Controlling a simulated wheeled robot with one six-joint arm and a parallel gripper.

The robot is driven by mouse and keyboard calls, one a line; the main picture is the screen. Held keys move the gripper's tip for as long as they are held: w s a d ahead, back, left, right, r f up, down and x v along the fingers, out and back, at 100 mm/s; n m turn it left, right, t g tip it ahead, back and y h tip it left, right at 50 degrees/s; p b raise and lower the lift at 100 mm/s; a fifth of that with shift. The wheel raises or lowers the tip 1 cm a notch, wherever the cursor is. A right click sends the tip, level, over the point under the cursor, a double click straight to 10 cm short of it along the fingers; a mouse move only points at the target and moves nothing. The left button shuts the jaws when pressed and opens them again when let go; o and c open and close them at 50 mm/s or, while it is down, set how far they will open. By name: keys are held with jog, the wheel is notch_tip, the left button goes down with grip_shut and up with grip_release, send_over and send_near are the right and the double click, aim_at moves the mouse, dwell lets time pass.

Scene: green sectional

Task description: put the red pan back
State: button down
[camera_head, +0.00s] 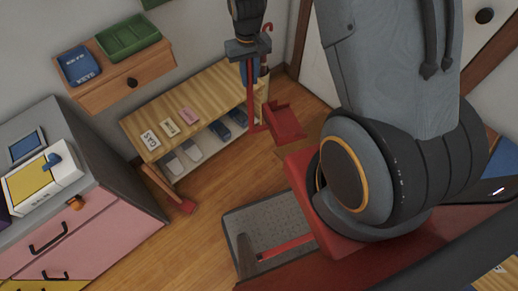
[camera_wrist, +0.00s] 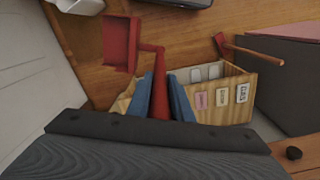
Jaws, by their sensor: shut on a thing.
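The red pan (camera_head: 285,122) is a long-handled dustpan with a flat scoop and an upright red handle (camera_head: 251,100). My gripper (camera_head: 246,76) hangs at top centre with its blue fingers shut on the handle. In the wrist view the handle runs up from between the blue fingers (camera_wrist: 165,98) to the red scoop (camera_wrist: 117,42) at upper left. The scoop is right of the shoe bench's end in the head view; I cannot tell whether it touches the floor. A brush with a red head (camera_head: 187,206) and wooden handle leans at the bench's left end.
The wooden shoe bench (camera_head: 205,92) carries several labels on top and shoes below. A wall shelf (camera_head: 125,82) holds blue and green trays. A pink-drawered cabinet (camera_head: 60,235) stands left. A red hooked handle (camera_head: 267,27) shows beside my gripper. Floor (camera_head: 190,245) before the bench is clear.

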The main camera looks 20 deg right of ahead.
jog(key=w+f+b, duration=0.4)
jog(key=f+b, duration=0.8)
jog(key=f, duration=0.3)
jog(key=w+f+b, duration=0.4)
jog(key=f+b, duration=0.7)
jog(key=f, duration=0.5)
jog(key=w+f+b, duration=0.4)
jog(key=f+b, duration=0.8)
jog(key=f, duration=0.4)
jog(key=shift+w+a+f+b, duration=0.2)
jog(key=shift+w+a+b, duration=0.1)
jog(key=shift+w+a, duration=0.1)
jog(key=shift+f, duration=0.15)
jog(key=c, duration=1.8)
grip_release()
jog(key=shift+c, duration=0.2)
jog(key=shift+o, duration=1.3)
